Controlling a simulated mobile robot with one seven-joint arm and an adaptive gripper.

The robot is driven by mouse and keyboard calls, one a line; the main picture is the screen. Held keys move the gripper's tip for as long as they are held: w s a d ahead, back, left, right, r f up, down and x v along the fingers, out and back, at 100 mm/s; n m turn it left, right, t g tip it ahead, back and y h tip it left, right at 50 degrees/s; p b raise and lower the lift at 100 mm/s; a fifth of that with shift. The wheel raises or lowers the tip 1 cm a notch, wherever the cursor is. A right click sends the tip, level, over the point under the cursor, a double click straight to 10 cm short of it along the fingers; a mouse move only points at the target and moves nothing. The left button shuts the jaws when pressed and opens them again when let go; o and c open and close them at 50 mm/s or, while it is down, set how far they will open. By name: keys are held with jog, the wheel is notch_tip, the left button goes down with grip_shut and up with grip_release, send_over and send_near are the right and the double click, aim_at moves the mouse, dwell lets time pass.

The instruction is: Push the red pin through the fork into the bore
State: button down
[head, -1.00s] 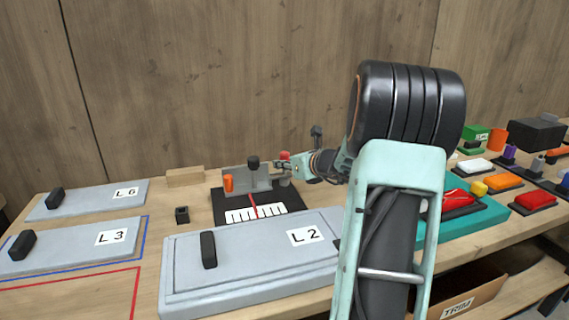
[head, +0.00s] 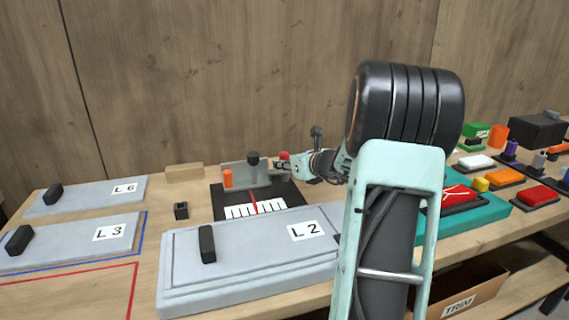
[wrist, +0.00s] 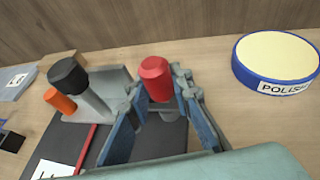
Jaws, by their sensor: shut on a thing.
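The red pin (wrist: 155,78), with a red head and a grey body below it, stands between the fingers of my gripper (wrist: 160,90) in the wrist view. My gripper is shut on it. In the head view the red pin head (head: 283,156) shows beside my gripper (head: 287,166), at the right of a grey bracket. This grey bracket (wrist: 108,82), which looks like the fork's fixture, carries a black-knobbed post (wrist: 70,78) and an orange cylinder (wrist: 60,101). The pin is apart from the black knob. The bore and the pin's lower end are hidden.
A black base plate (head: 285,190) with a white scale and red pointer lies under the bracket. A grey L2 panel (head: 265,255) lies in front. A blue-rimmed POLISH disc (wrist: 275,62) lies to the right in the wrist view. A small black block (head: 181,211) stands left of the plate.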

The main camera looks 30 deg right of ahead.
aim_at(284, 153)
jog(key=shift+r+p, duration=1.45)
jog(key=shift+r, duration=0.5)
jog(key=shift+f+b, duration=2.1)
jog(key=shift+b, duration=0.25)
dwell(0.5)
jog(key=c, duration=1.7)
grip_release()
jog(key=shift+f, duration=0.1)
jog(key=shift+o, duration=0.2)
jog(key=shift+s, duration=0.15)
jog(key=v, duration=1.2)
jog(key=shift+r, duration=0.25)
